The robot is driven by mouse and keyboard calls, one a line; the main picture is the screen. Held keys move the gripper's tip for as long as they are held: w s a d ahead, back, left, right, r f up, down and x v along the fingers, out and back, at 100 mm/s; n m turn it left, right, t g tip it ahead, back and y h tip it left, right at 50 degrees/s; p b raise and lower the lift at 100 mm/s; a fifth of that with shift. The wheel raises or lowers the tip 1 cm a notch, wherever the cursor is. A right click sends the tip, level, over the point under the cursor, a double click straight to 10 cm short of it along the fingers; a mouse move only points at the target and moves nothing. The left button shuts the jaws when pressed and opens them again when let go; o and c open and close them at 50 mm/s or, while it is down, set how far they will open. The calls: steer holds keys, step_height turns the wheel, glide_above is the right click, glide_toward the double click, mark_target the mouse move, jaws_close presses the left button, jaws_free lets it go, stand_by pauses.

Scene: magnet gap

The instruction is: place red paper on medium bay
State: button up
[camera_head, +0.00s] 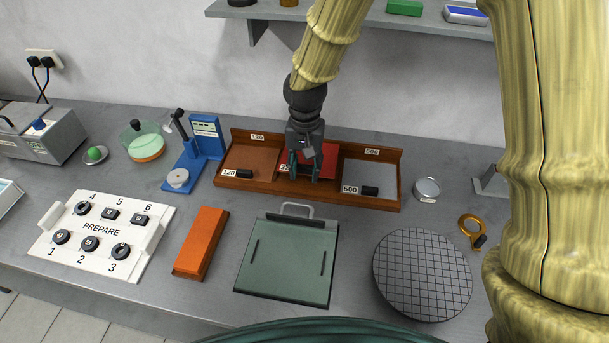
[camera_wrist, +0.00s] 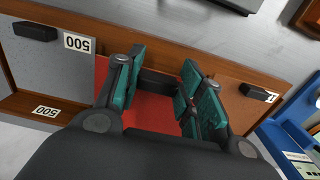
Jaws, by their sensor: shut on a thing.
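The red paper (camera_head: 329,160) lies in the middle bay of a brown wooden three-bay rack (camera_head: 393,203), between the 120 bay and the 500 bay. My gripper (camera_head: 304,177) is right over this middle bay, pointing down, with its teal fingers at the front part of the paper. In the wrist view the gripper (camera_wrist: 160,85) is shut on the red paper (camera_wrist: 148,112), which shows between and beside the fingers. The middle bay's label and part of the paper are hidden behind the fingers. I cannot tell whether the paper touches the bay floor.
A black block (camera_head: 244,174) sits in the 120 bay and another (camera_head: 370,190) in the 500 bay. A blue stand (camera_head: 206,140) is left of the rack. In front are an orange block (camera_head: 201,243), a green board (camera_head: 290,262) and a round gridded plate (camera_head: 422,274).

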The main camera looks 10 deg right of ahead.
mark_target(305, 188)
steer(key=shift+s+f, duration=0.15)
steer(key=shift+f, duration=0.4)
steer(key=shift+f+p, duration=0.4)
steer(key=shift+f, duration=1.25)
steer(key=shift+f, duration=0.1)
steer(key=o, duration=0.8)
steer(key=shift+o, duration=0.2)
step_height(305, 188, up, 12)
steer(key=b, duration=0.2)
